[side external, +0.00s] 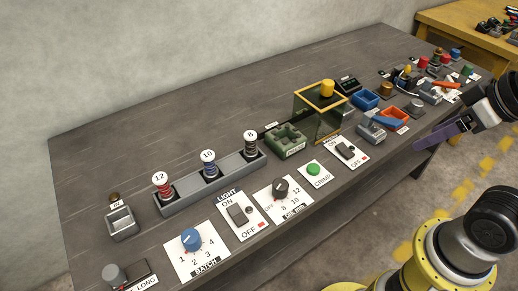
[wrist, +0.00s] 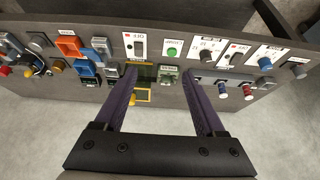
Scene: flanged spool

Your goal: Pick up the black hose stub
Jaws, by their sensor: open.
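I cannot pick out a black hose stub for certain. Small dark pieces lie in the cluttered group (side external: 402,80) at the right end of the bench in the side view, too small to tell apart. My gripper (wrist: 160,74) is open and empty, its two purple fingers spread wide in the wrist view. In the side view my gripper (side external: 428,146) hangs at the bench's front right edge, apart from everything on it. In the wrist view a green block (wrist: 168,75) shows between the fingertips, some distance beyond them.
A grey rack (side external: 184,193) holds red, blue and dark spools. A yellow-edged clear guard (side external: 328,122) stands mid-bench near blue trays (side external: 365,98) and an orange tray (side external: 396,114). Switches, dials and a green button (side external: 314,169) line the front. The back left of the bench (side external: 170,110) is clear.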

